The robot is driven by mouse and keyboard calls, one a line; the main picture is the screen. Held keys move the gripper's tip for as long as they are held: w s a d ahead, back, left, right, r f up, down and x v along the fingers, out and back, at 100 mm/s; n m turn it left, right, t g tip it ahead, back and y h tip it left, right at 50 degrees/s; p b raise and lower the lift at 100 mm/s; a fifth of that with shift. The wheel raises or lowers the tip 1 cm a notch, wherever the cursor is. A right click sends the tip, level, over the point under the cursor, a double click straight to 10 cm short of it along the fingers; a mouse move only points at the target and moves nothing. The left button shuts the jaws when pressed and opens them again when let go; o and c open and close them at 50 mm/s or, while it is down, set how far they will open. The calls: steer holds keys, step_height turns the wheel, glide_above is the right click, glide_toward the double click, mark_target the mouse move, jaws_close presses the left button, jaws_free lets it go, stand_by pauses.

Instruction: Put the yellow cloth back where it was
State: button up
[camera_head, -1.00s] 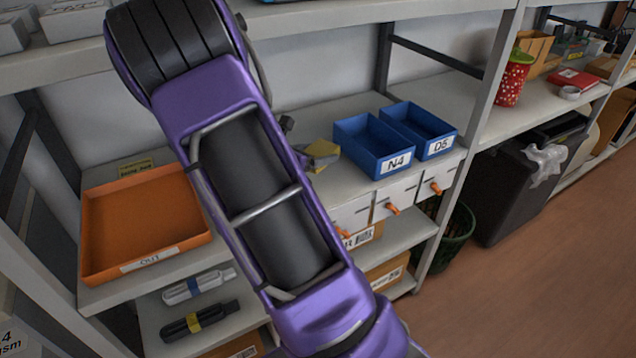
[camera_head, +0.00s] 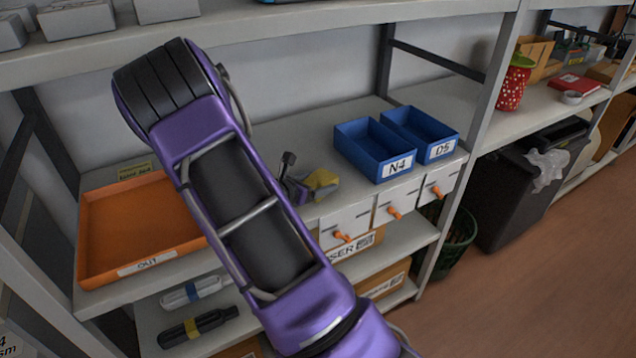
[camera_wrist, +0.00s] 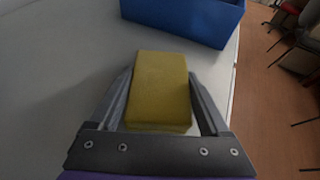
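In the wrist view the cloth (camera_wrist: 160,85) sits between the two fingers of my gripper (camera_wrist: 160,100), with a finger against each side. My gripper (camera_head: 306,187) is partly hidden by my purple arm in the head view. I cannot tell whether the cloth touches the board (camera_wrist: 60,75) or hangs just above it.
Blue bins N4 (camera_head: 372,152) and D5 (camera_head: 420,135) stand right of the cloth, above white drawers (camera_head: 347,222) with orange handles. An orange OUT tray (camera_head: 140,230) lies at left. Toner cartridges (camera_head: 198,325) lie on the lower shelf. Bare board shows behind the cloth.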

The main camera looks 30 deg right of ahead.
steer(key=shift+o, duration=1.2)
steer(key=shift+r+p, duration=0.25)
steer(key=shift+p, duration=0.05)
steer(key=v, duration=1.2)
steer(key=shift+f+p, duration=0.1)
steer(key=shift+p, duration=0.2)
